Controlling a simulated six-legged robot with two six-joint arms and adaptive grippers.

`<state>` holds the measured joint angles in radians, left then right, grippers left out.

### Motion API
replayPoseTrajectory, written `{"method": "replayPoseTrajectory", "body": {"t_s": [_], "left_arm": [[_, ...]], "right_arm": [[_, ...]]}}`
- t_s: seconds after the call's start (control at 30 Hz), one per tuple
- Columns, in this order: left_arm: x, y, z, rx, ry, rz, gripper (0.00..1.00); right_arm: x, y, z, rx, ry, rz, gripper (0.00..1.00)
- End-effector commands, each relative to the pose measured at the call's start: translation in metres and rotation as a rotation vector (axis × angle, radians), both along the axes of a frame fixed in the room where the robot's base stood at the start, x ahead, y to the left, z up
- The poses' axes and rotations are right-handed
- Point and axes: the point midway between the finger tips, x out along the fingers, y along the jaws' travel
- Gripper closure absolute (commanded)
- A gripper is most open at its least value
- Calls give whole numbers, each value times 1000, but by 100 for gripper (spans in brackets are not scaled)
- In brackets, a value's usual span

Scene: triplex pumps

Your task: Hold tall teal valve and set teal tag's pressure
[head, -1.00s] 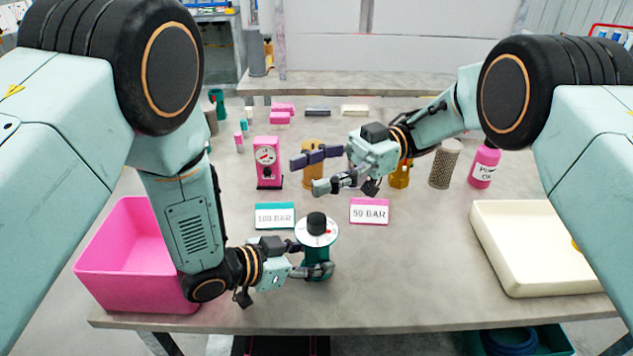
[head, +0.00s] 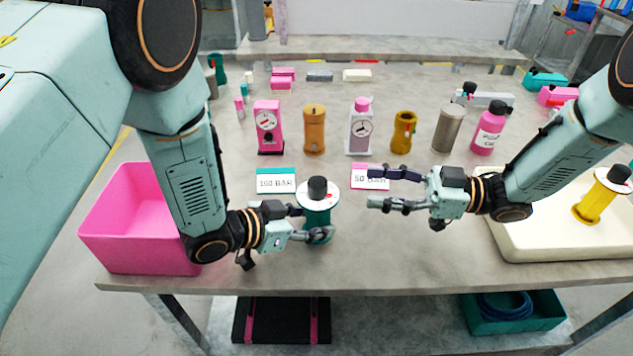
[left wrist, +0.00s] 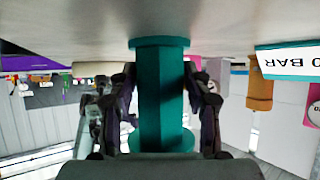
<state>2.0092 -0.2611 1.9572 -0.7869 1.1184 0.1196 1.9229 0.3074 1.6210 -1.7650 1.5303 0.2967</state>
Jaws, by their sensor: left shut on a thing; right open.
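The tall teal valve (head: 316,222) stands upright near the table's front edge. It has a white dial (head: 330,196) with a red mark and a black knob (head: 317,186) on top. My left gripper (head: 318,235) is shut around its body; in the left wrist view the teal body (left wrist: 163,100) appears upside down between the fingers. The teal tag (head: 276,181) lies just behind and left of the valve; its middle digit is hard to read, perhaps 160 BAR. My right gripper (head: 372,189) is open and empty, right of the valve, partly covering the pink 50 BAR tag (head: 358,183).
A pink bin (head: 135,225) stands at left. A cream tray (head: 530,245) with a yellow valve (head: 590,208) is at right.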

Motion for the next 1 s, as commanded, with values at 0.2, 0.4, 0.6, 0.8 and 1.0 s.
{"method": "replayPoseTrajectory", "body": {"t_s": [0.2,0.4,0.6,0.8,1.0], "left_arm": [[0,0,0,1,1,1,69],[0,0,0,0,0,1,69],[0,0,0,0,0,1,69],[0,0,0,0,0,1,69],[0,0,0,0,0,1,69]], "right_arm": [[-5,-1,-7,-10,8,-41,44],[-2,26,-8,-11,7,-36,44],[3,61,-8,-11,7,-35,44],[8,91,-8,-11,8,-36,44],[12,109,-8,-10,8,-39,44]]}}
